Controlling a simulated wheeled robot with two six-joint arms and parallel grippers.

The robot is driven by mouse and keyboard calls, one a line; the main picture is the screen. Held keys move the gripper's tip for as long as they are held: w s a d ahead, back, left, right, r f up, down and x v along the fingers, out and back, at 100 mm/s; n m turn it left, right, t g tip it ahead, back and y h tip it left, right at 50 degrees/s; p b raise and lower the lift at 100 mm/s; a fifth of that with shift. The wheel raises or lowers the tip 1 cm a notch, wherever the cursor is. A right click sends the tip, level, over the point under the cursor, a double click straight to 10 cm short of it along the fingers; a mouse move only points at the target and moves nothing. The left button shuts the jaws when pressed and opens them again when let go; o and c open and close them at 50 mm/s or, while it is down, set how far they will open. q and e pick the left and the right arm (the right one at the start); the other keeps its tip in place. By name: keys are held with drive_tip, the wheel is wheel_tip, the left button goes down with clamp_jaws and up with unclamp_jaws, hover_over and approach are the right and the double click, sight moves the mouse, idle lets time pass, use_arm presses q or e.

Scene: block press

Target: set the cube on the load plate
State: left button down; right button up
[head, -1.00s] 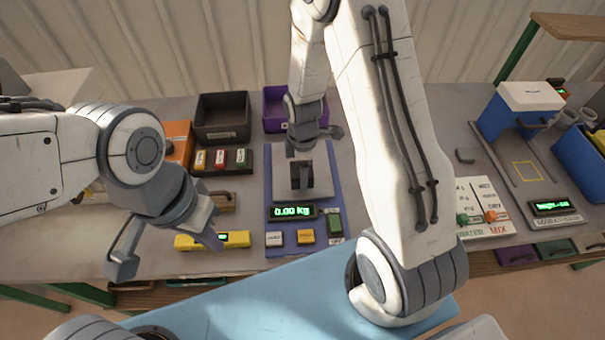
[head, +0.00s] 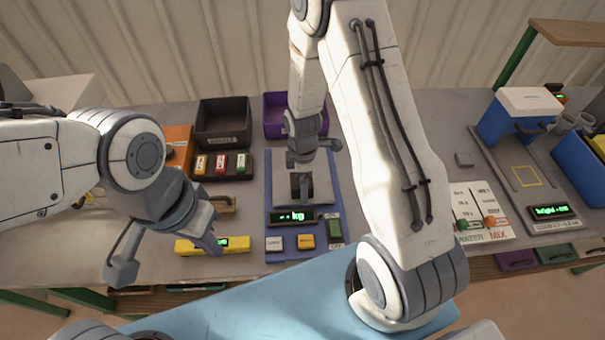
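The load plate (head: 322,187) is a grey plate on the blue scale at the middle of the bench. A small dark cube (head: 302,187) shows over the plate. My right gripper (head: 302,178) reaches down over the plate and appears shut on the cube, though its fingertips are small and dark. I cannot tell for sure whether the cube touches the plate. The scale's display (head: 292,217) shows dashes and kg.
A yellow device (head: 213,246) lies by my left gripper. A black bin (head: 222,140) and a purple bin (head: 275,128) stand behind. A blue press (head: 515,118) stands at the right. My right arm crosses the bench right of the scale.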

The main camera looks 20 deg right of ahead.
drive_tip(key=shift+r, duration=0.45)
wheel_tip(320, 180, up, 11)
drive_tip(key=b, duration=0.2)
drive_tip(key=s+a+r+m, duration=0.2)
drive_tip(key=s+a+r, duration=0.1)
drive_tip(key=s, duration=0.3)
drive_tip(key=s+a+r+m, duration=0.3)
drive_tip(key=s+a, duration=0.2)
drive_tip(key=s, duration=0.2)
drive_tip(key=s+a+r+m+y, duration=0.1)
drive_tip(key=s+a+r+m, duration=0.1)
drive_tip(key=s+a, duration=0.3)
drive_tip(key=shift+s+r+m, duration=0.3)
drive_tip(key=shift+s+r, duration=0.15)
drive_tip(key=shift+s, duration=0.7)
